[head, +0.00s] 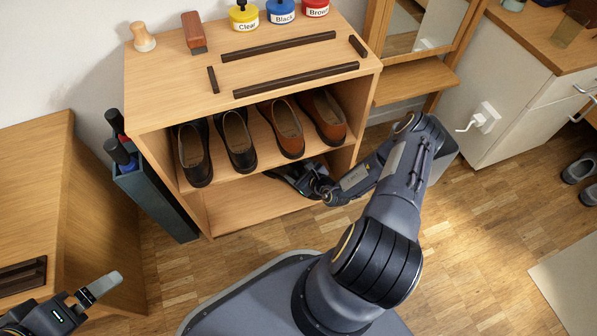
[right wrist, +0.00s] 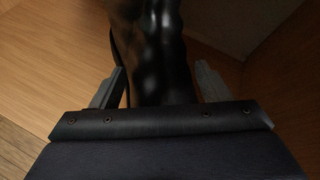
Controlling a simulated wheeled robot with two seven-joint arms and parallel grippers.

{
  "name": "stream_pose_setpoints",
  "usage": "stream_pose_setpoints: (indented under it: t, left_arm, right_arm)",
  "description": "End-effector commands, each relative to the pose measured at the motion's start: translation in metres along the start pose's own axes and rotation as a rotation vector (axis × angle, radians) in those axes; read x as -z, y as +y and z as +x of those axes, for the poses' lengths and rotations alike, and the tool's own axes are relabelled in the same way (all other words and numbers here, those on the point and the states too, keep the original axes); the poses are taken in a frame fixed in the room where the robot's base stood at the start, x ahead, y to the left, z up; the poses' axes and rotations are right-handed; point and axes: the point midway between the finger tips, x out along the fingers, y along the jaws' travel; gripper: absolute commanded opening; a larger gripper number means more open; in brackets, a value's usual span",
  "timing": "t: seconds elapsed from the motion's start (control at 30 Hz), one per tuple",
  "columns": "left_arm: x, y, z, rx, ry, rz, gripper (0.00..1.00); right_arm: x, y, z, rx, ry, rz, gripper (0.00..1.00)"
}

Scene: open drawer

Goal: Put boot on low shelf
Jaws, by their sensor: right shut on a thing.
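The low shelf (head: 243,207) is the bottom bay of the wooden shoe rack, under the row of shoes. My right gripper (head: 291,176) reaches into its right part. In the right wrist view, this gripper (right wrist: 160,88) is shut on the black, shiny boot (right wrist: 160,45), with one finger on each side of it. In the head view the boot is mostly hidden by the gripper and the shelf above. I cannot tell whether its sole touches the low shelf. My left gripper (head: 88,293) is at the lower left, away from the rack; its jaw gap is not clear.
Black shoes (head: 238,140) and brown shoes (head: 288,130) fill the shelf above. A dark bin (head: 155,195) stands against the rack's left side, and a wooden bench (head: 90,220) is further left. The left part of the low shelf is empty.

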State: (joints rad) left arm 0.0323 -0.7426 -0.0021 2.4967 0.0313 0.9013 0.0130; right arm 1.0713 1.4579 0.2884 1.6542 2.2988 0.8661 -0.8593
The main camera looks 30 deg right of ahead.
Motion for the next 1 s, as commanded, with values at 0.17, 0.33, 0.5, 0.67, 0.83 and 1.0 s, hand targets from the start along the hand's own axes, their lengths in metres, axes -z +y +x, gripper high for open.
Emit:
stream_pose_setpoints:
  t: [0.17,0.33,0.5,0.67,0.83,1.0]
  left_arm:
    - [0.001,0.0,-0.001,0.0,0.001,0.0,1.0]
    - [0.0,0.0,0.0,0.0,0.001,0.0,1.0]
    - [0.0,0.0,0.0,0.0,0.001,0.0,1.0]
    - [0.0,0.0,0.0,0.0,0.001,0.0,1.0]
    - [0.003,0.003,-0.006,0.0,0.001,0.0,1.0]
    - [0.011,0.009,-0.021,0.0,0.001,0.0,1.0]
  right_arm:
    - [-0.002,-0.001,0.0,0.002,-0.005,-0.001,0.23]
    - [0.001,0.001,0.001,0.0,0.0,0.0,0.8]
    - [0.001,0.001,0.001,0.0,0.0,0.0,0.92]
    - [0.001,0.001,0.001,0.0,0.0,0.001,0.92]
    - [-0.003,-0.001,-0.01,0.0,0.002,0.001,0.92]
    - [-0.004,-0.001,-0.043,0.0,0.004,0.002,0.92]
